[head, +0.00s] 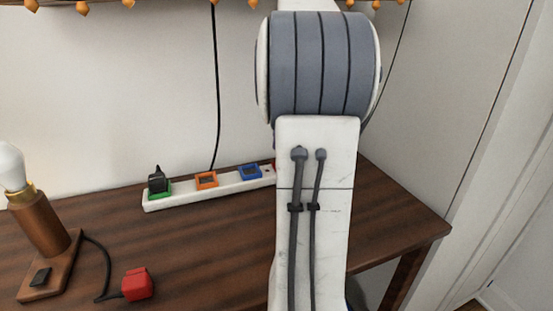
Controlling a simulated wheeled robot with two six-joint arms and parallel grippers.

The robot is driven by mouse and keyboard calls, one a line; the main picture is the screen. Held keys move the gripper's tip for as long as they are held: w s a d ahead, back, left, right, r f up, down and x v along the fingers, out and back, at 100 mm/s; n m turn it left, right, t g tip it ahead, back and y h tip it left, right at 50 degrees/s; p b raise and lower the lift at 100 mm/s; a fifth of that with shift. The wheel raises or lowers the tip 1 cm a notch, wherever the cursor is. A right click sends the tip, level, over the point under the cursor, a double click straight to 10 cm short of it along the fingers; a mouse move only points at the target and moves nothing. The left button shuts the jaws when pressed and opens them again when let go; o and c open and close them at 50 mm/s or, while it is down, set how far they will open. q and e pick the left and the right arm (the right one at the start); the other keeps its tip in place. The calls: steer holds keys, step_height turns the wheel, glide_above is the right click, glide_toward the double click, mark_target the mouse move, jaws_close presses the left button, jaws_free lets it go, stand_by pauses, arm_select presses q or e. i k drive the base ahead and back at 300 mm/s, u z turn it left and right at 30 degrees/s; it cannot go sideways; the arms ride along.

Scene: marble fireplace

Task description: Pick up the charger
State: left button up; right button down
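A small black plug-shaped item (158,181), which looks like the charger, sits upright at the green socket at the left end of a white power strip (220,188). A red plug (137,284) lies on the table at the front left, on a dark cord from a lamp. A large white and grey link of my arm fills the middle right and hides the strip's right end. Neither of my grippers shows.
The brown wooden table (190,240) has free room between the strip and its front. A lamp (40,225) with a white bulb stands at the left on a wooden base. A black cable (217,90) hangs behind the strip. The table's right edge is near a white wall.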

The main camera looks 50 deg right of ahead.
mark_target(157, 183)
steer(key=k, duration=1)
